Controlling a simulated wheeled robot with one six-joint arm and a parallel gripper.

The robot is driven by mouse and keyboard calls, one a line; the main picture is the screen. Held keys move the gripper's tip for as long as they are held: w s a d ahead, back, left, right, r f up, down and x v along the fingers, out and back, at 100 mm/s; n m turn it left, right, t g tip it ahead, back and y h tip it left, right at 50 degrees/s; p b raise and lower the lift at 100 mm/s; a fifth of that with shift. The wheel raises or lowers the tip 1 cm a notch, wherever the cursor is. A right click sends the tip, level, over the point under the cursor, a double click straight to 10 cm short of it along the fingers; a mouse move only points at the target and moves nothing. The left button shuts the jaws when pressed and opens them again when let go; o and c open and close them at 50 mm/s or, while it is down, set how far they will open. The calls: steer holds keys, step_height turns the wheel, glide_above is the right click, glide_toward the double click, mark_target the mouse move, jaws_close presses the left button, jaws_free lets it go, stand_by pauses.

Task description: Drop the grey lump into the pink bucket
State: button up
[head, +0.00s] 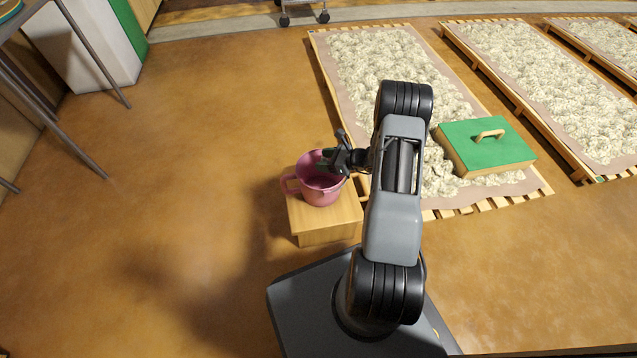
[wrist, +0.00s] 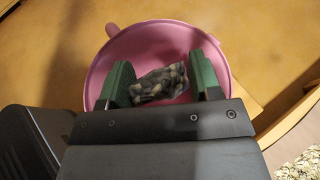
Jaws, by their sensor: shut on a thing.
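The pink bucket (head: 321,188) stands upright on a small wooden stand (head: 325,232), with a handle on its left side. It also shows in the wrist view (wrist: 222,62), right below my gripper. My gripper (wrist: 162,84) has green finger pads and is shut on the grey lump (wrist: 160,84), a mottled grey, rough piece. The lump is held over the bucket's opening, inside the outline of its rim in the wrist view. In the head view my gripper (head: 328,160) is at the bucket's upper right rim, and the lump cannot be made out there.
Wooden pallets with pale, lumpy beds (head: 390,65) lie at the right. A green-topped box with a handle (head: 487,146) sits on the nearest bed. A metal-legged table (head: 95,55) stands at the far left. The brown floor (head: 180,150) left of the stand is clear.

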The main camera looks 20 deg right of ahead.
steer(key=o, duration=1)
steer(key=shift+r, duration=0.1)
steer(key=p+v, duration=0.4)
steer(key=v, duration=0.9)
steer(key=shift+s+d+r+p, duration=0.1)
steer(key=shift+s+d+p, duration=0.15)
steer(key=shift+d+p, duration=0.05)
